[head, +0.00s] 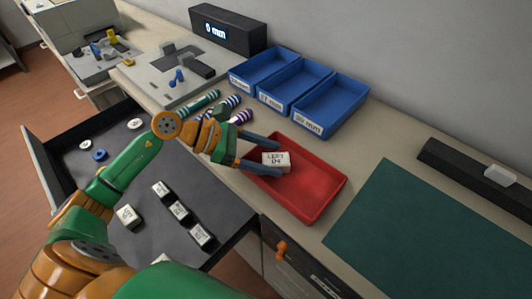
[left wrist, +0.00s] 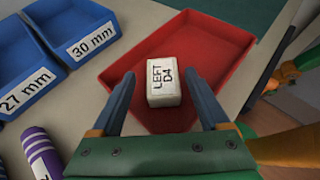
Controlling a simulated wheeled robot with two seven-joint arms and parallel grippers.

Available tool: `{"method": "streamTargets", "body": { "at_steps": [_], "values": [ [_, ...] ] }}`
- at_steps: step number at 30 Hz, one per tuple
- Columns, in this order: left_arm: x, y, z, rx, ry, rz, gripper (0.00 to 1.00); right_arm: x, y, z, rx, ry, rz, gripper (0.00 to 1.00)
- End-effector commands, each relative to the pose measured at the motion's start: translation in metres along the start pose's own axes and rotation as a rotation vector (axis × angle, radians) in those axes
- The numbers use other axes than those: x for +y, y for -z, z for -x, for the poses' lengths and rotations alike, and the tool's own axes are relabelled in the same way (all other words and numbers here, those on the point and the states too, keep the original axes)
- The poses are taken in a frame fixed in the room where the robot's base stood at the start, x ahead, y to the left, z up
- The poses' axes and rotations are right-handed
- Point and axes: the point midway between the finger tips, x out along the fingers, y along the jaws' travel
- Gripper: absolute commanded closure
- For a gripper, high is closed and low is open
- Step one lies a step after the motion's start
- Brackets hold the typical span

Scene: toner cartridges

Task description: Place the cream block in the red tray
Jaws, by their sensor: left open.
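The cream block (head: 275,161), marked "LEFT D4", is in the red tray (head: 312,205) near its left end. In the left wrist view the block (left wrist: 163,82) lies inside the tray (left wrist: 225,55), label side up. My left gripper (head: 278,158) is open, with one finger on each side of the block. In the left wrist view the fingers (left wrist: 164,92) stand apart from the block, with gaps on both sides. My right gripper is not in view.
Blue bins (head: 330,106) stand behind the tray, and striped cylinders (head: 228,103) lie left of it. A green mat (head: 430,225) is at right. An open drawer (head: 150,205) below holds several labelled blocks. A black box with a display (head: 228,30) stands at the back.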

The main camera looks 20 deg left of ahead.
Motion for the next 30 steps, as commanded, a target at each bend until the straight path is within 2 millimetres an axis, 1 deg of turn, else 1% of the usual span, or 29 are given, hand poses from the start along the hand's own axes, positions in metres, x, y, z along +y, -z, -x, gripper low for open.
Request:
{"method": "streamTargets", "body": {
  "at_steps": [2, 3, 5, 8, 13, 18, 22, 30],
  "values": [
    [0.000, -0.005, 0.003, 0.000, 0.000, 0.000, 0.21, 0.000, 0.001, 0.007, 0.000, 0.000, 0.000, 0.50],
    [0.001, -0.001, 0.005, 0.001, -0.002, 0.001, 0.21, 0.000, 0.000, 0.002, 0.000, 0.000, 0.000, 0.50],
    [0.002, 0.002, 0.014, 0.002, -0.005, 0.002, 0.21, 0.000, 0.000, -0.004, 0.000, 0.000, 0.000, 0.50],
    [0.001, 0.003, 0.035, 0.005, -0.004, 0.000, 0.21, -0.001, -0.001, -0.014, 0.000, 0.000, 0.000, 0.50],
    [0.001, 0.004, 0.076, 0.004, -0.005, 0.004, 0.21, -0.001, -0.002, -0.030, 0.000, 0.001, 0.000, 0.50],
    [0.001, 0.001, 0.110, 0.001, -0.003, 0.002, 0.21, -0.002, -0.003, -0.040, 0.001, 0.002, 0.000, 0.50],
    [0.000, -0.002, 0.120, 0.000, -0.001, 0.000, 0.21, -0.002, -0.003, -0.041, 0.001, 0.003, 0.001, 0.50],
    [0.000, -0.003, 0.122, 0.000, 0.000, 0.000, 0.21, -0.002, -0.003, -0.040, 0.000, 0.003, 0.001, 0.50]
  ]
}}
